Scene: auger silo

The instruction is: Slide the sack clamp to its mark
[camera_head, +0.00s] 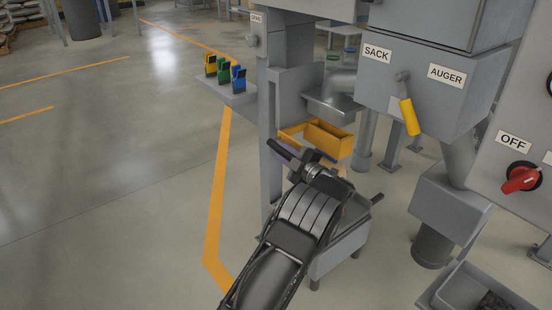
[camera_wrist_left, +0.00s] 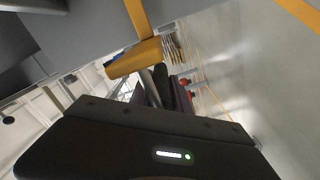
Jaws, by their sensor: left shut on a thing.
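The yellow sack clamp (camera_head: 328,139) sits below the metal spout (camera_head: 333,97) of the grey machine. My left gripper (camera_head: 318,167) reaches up from the bottom of the head view to the clamp's near side. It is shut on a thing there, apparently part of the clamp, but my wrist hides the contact. In the left wrist view a yellow bar and block (camera_wrist_left: 135,58) lie just beyond the dark fingers (camera_wrist_left: 160,88). I cannot make out the clamp's mark. My right gripper is not in view.
A grey post (camera_head: 270,150) stands just left of the clamp. A shelf with coloured clips (camera_head: 225,75) is left of the post. A lever with a yellow grip (camera_head: 409,115) hangs between SACK and AUGER labels. A red knob (camera_head: 521,179) is at right. Floor at left is clear.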

